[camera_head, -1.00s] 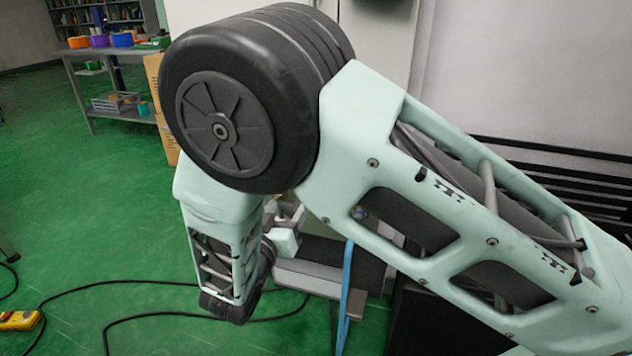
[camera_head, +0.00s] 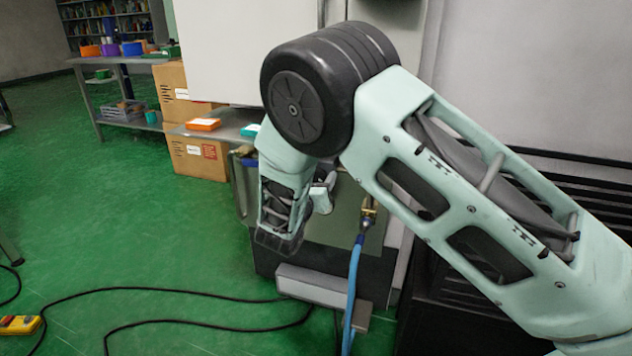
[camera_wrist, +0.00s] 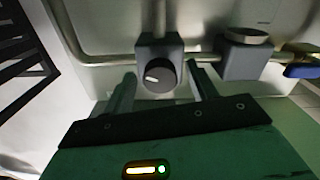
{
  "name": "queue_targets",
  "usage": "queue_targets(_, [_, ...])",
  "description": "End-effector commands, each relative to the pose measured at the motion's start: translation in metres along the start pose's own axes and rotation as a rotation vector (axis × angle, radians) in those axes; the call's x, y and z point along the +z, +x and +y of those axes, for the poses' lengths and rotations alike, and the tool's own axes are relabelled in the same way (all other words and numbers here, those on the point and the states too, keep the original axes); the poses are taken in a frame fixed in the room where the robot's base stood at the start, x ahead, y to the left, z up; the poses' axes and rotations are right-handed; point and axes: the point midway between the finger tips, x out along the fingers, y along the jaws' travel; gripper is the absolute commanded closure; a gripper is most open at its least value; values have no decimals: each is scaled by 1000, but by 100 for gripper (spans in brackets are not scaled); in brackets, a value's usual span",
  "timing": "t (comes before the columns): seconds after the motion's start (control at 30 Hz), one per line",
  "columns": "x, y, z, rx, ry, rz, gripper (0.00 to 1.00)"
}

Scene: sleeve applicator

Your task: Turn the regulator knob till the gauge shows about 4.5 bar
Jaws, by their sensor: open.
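The regulator knob (camera_wrist: 160,76) is round and black with a white mark, on the front of a grey regulator block (camera_wrist: 158,47) in the wrist view. The white mark points left. My gripper (camera_wrist: 161,74) is open, with one finger on each side of the knob; I cannot tell whether either touches it. A second grey block (camera_wrist: 238,60) with a round top sits on the same pipe to the right. No gauge face can be read in either view.
A metal pipe (camera_wrist: 100,59) runs along the pale panel, with a blue handle (camera_wrist: 300,71) at its right. In the head view, a blue hose (camera_head: 352,290) hangs from a brass fitting (camera_head: 368,215). Cardboard boxes (camera_head: 198,157) stand behind. Black cables (camera_head: 180,290) cross the green floor.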

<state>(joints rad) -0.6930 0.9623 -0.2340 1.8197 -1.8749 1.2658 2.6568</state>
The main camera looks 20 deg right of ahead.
Motion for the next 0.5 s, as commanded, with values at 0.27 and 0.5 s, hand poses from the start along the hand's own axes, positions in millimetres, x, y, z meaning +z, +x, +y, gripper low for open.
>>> queue_targets(0.27, [0,0,0,0,0,0,51])
queue_targets(0.5, [0,0,0,0,0,0,87])
